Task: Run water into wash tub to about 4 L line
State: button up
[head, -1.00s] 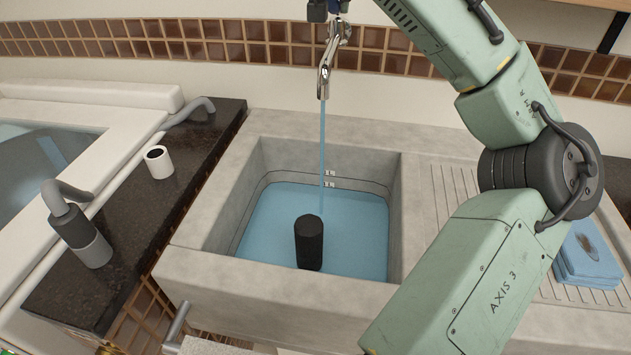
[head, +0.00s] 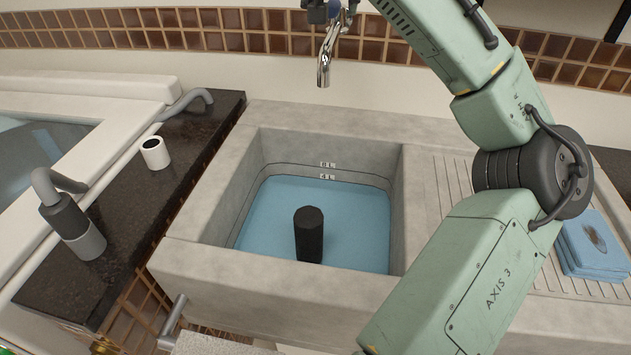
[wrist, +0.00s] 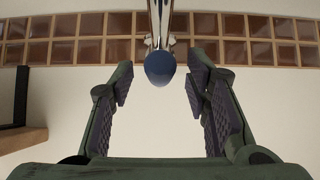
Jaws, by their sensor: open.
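The grey stone wash tub (head: 200,215) holds blue water (head: 350,220). On its back wall are two marked lines, and the lower label reads 4 L (head: 327,177); the water surface lies at about that lower line. A dark upright cylinder (head: 309,235) stands in the tub with its top above the water. The chrome tap (head: 325,62) hangs over the tub's back, and no stream shows from it. My gripper (wrist: 160,100) is open and empty in the wrist view, with a blue round knob (wrist: 160,68) on the tap ahead, between the fingers. In the head view the gripper is mostly cut off at the top.
A ribbed drainboard (head: 450,185) lies right of the tub, with folded blue cloths (head: 590,248) on it. My arm crosses the right side.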

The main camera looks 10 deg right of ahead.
notch_tip(320, 180, up, 7)
jog(key=p, duration=0.5)
jog(key=shift+r, duration=0.1)
dwell(0.6)
